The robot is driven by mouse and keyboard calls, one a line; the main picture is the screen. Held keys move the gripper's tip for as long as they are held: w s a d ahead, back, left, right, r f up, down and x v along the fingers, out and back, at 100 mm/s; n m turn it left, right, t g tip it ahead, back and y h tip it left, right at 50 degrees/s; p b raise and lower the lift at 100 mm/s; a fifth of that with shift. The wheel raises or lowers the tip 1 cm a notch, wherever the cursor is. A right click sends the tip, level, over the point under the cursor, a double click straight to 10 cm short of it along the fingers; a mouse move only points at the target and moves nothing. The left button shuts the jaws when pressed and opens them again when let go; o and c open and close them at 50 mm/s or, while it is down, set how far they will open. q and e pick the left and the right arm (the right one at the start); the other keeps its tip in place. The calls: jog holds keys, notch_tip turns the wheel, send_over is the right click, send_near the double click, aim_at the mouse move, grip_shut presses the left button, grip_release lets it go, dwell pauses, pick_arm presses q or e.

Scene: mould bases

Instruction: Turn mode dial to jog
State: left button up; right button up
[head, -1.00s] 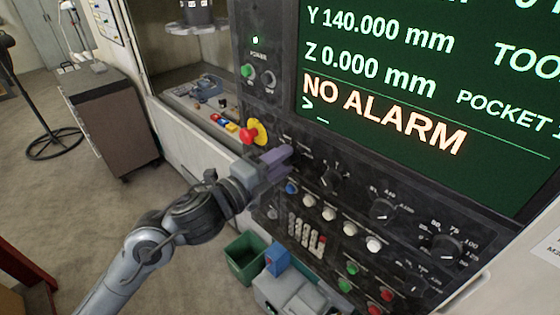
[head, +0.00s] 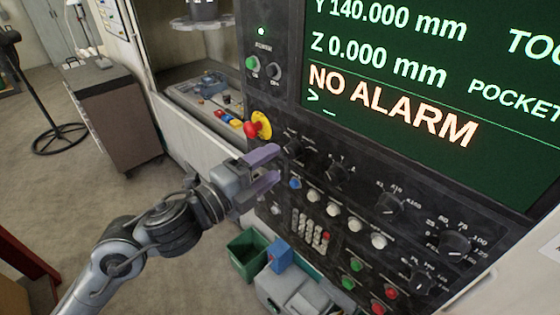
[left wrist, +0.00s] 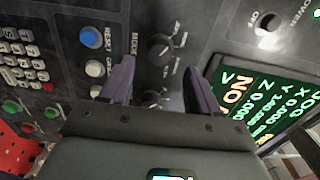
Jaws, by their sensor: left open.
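The mode dial (head: 292,145) is a dark round knob on the black control panel (head: 350,215), left of the screen's lower corner. In the left wrist view the knob (left wrist: 160,48), beside the word MODE, lies ahead between the fingers' lines. Its printed positions are too blurred to read surely. My left gripper (head: 278,163) is open and empty, its two purple fingers pointing at the panel just short of the dial. In the left wrist view its fingertips (left wrist: 158,69) stand apart, with no visible contact with the knob. My right gripper is out of view.
A red emergency button (head: 252,130) on a yellow base is just above my left gripper. A blue reset button (head: 295,183) and a second dial (head: 335,170) are close by. A green bin (head: 247,255) stands below the panel.

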pick_arm(q)
jog(key=v, duration=0.6)
jog(key=shift+b, duration=0.45)
